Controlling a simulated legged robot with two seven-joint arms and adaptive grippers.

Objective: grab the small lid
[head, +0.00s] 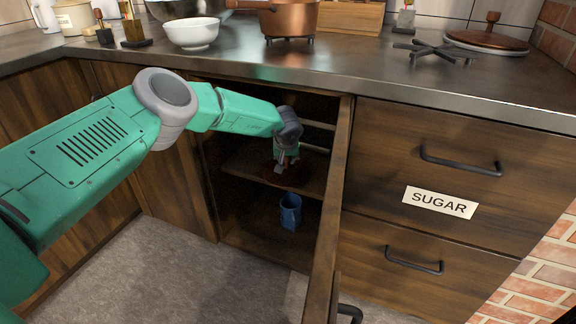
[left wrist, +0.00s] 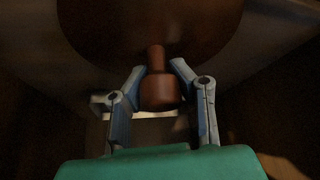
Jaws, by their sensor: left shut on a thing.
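The small lid (head: 288,178) is a dark reddish-brown disc inside the open cabinet, at the middle shelf. In the left wrist view, the lid's round plate (left wrist: 150,30) is at the top, and its knob (left wrist: 160,93) points toward my wrist. My left gripper (head: 284,164) reaches into the cabinet. Its two fingers (left wrist: 158,68) are shut on the lid, one on each side of the knob's narrow neck. Shadow and the gripper hide part of the lid in the head view. My right gripper is not in view.
The open cabinet door (head: 338,190) stands edge-on just right of my left gripper. A blue mug (head: 290,211) is on the cabinet floor below. The counter (head: 330,68) above carries a white bowl (head: 191,35), a copper pot (head: 290,18) and a larger copper lid (head: 487,42).

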